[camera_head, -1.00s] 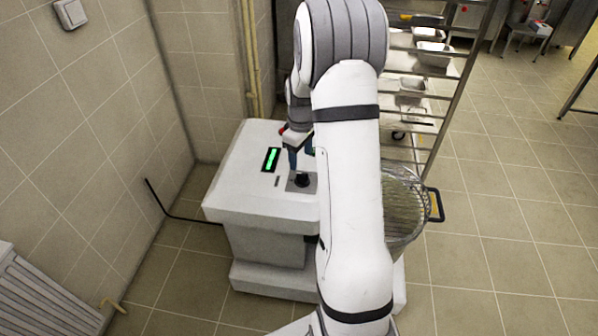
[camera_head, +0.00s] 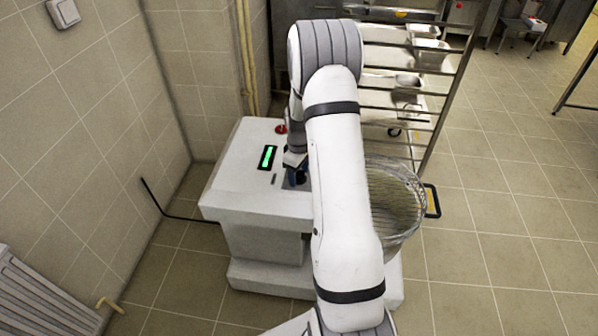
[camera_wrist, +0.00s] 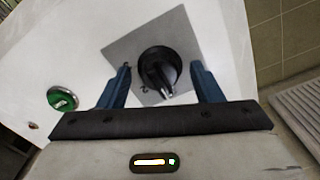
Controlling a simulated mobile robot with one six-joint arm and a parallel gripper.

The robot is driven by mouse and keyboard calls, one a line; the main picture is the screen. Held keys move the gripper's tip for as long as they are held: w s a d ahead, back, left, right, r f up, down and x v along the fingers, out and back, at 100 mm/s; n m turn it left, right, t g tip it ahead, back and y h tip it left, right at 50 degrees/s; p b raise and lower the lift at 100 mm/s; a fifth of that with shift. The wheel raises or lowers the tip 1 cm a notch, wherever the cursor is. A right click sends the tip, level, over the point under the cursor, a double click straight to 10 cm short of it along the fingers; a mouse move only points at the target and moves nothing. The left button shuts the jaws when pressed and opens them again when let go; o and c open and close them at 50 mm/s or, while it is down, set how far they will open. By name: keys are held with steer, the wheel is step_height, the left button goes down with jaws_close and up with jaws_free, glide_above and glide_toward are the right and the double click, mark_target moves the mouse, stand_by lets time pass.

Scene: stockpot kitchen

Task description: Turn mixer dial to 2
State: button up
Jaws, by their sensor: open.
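The white mixer (camera_head: 240,170) stands against the tiled wall. Its black dial (camera_wrist: 160,68) sits on a square grey plate (camera_wrist: 125,48) in the wrist view, with its pointer ridge toward the lower right of that view. My gripper (camera_wrist: 163,82) is open, with one blue finger on each side of the dial and a visible gap to both. In the head view my gripper (camera_head: 296,176) is low over the dial's plate and mostly hides the dial.
A green button (camera_wrist: 62,98) lies left of the dial in the wrist view. A wire-guarded bowl (camera_head: 395,205) and a metal rack (camera_head: 440,110) stand at the right.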

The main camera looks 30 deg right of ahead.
steer(key=shift+c, duration=0.5)
steer(key=c, duration=0.9)
steer(key=m+b, duration=0.2)
steer(key=m, duration=0.4)
steer(key=m+b, duration=0.1)
steer(key=m, duration=0.4)
steer(key=shift+m, duration=0.3)
steer(key=o, duration=1)
